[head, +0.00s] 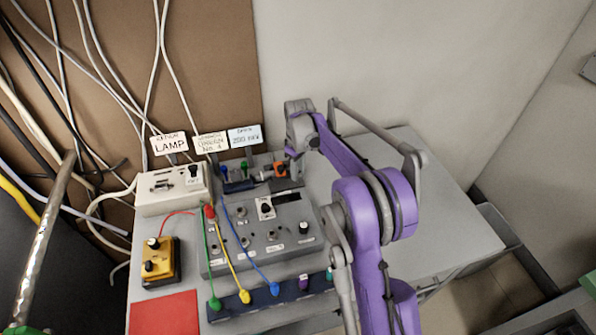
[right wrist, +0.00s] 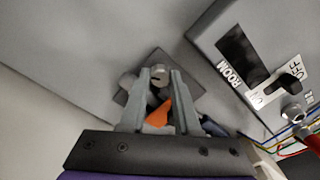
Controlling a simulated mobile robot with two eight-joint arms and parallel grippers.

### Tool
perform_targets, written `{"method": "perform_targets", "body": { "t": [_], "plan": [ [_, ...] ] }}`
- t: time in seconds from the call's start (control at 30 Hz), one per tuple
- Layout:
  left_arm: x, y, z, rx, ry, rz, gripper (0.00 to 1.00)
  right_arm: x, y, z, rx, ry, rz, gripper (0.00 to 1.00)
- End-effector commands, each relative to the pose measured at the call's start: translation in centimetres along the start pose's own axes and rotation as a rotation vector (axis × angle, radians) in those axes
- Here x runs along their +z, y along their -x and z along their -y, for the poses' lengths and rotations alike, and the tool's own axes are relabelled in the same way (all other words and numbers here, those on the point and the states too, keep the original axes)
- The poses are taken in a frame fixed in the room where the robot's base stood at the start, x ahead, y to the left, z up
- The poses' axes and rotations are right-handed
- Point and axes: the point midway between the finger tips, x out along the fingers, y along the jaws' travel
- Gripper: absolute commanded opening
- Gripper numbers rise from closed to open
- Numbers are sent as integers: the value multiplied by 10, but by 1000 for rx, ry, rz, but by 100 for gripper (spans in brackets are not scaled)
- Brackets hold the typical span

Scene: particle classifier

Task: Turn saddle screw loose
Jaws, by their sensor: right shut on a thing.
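My right gripper (head: 287,165) reaches down at the back of the grey control box, beside an orange part (head: 281,171). In the right wrist view its two grey fingers (right wrist: 159,82) are shut on a small round grey screw head with a slot (right wrist: 159,72), which lies between the fingertips. Behind it is a dark diamond-shaped plate (right wrist: 130,98) on the grey surface. The orange part (right wrist: 159,113) shows between the fingers, partly covered by them. The screw is hidden or too small to tell in the head view. My left gripper is not in view.
The control box (head: 290,213) with knobs stands left of my right arm, with green, yellow and blue cables across it. A white lamp box (head: 172,190), a yellow box (head: 160,262) and a red sheet (head: 163,314) are at left. The right table top (head: 450,215) is clear.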

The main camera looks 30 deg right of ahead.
Motion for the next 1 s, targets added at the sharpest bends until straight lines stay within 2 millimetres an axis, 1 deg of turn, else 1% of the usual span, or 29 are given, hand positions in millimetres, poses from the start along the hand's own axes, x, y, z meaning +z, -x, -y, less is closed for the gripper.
{"method": "perform_targets", "body": {
  "t": [0.3,0.6,0.8,1.0],
  "plan": [
    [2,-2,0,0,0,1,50,0,0,0,0,301,6,0],
    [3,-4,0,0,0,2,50,0,0,0,0,548,11,0],
    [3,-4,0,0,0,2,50,-1,0,0,0,662,13,0],
    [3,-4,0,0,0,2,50,-1,0,0,0,729,15,0]
  ]
}}
